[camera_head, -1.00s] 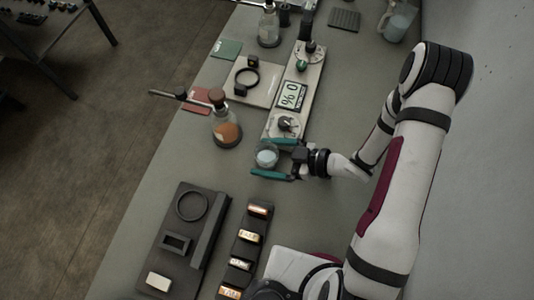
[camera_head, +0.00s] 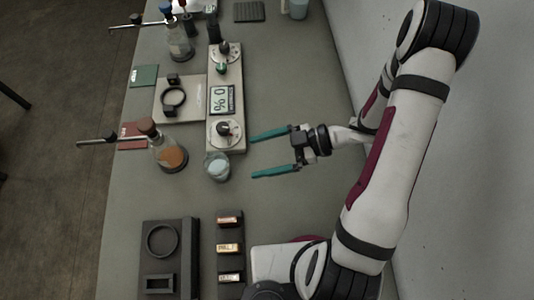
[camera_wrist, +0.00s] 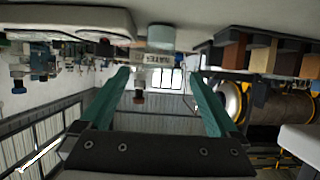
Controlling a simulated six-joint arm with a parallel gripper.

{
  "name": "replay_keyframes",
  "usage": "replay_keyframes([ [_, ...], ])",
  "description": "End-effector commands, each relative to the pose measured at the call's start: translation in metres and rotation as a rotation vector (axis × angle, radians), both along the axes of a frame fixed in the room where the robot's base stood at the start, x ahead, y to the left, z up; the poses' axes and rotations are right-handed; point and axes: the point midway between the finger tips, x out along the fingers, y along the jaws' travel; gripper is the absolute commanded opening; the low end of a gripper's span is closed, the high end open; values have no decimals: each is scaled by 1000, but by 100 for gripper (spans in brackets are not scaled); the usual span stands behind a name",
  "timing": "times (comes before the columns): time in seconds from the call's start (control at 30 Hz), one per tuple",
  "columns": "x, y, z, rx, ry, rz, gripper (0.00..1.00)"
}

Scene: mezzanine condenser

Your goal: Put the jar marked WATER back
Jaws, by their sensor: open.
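A small glass jar (camera_head: 217,167) with pale blue contents stands upright on the bench, by the near end of the pale stirrer unit (camera_head: 226,105). In the wrist view, which appears upside down, a pale jar (camera_wrist: 160,38) shows near the top centre with a label too small to read surely. My gripper (camera_head: 252,156) is open and empty, to the right of the jar, its teal fingers pointing at it and clear of it. The fingers also show in the wrist view (camera_wrist: 160,73). A dark holder (camera_head: 183,232) with a round and a rectangular recess lies nearer; its round recess is empty.
A flask of orange liquid (camera_head: 171,155) stands left of the jar, with a clamp rod beside it. A dark rack (camera_head: 229,233) holds several labelled blocks. A plate with a black ring (camera_head: 160,110) and another flask (camera_head: 179,45) stand farther back. Bench right of the jar is clear.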

Motion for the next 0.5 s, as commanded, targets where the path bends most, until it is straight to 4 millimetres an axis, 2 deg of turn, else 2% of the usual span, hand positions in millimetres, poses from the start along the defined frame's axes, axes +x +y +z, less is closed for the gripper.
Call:
replay_keyframes([
  [0.1, 7, -3, 0, -28, -8, -24, 96],
  [0.17, 31, -10, -2, -125, -32, -112, 96],
  [0.27, 104, -54, 11, -429, -88, -462, 96],
  [0.3, 126, -84, 28, -556, -91, -656, 96],
  [0.33, 135, -107, 44, -640, -76, -807, 96],
  [0.37, 135, -129, 61, -708, -45, -956, 96],
  [0.4, 125, -153, 83, -775, 22, -1147, 96],
  [0.43, 109, -167, 98, -808, 92, -1282, 96],
  [0.47, 87, -175, 110, -827, 183, -1404, 96],
  [0.5, 54, -177, 122, -831, 324, -1542, 96],
])
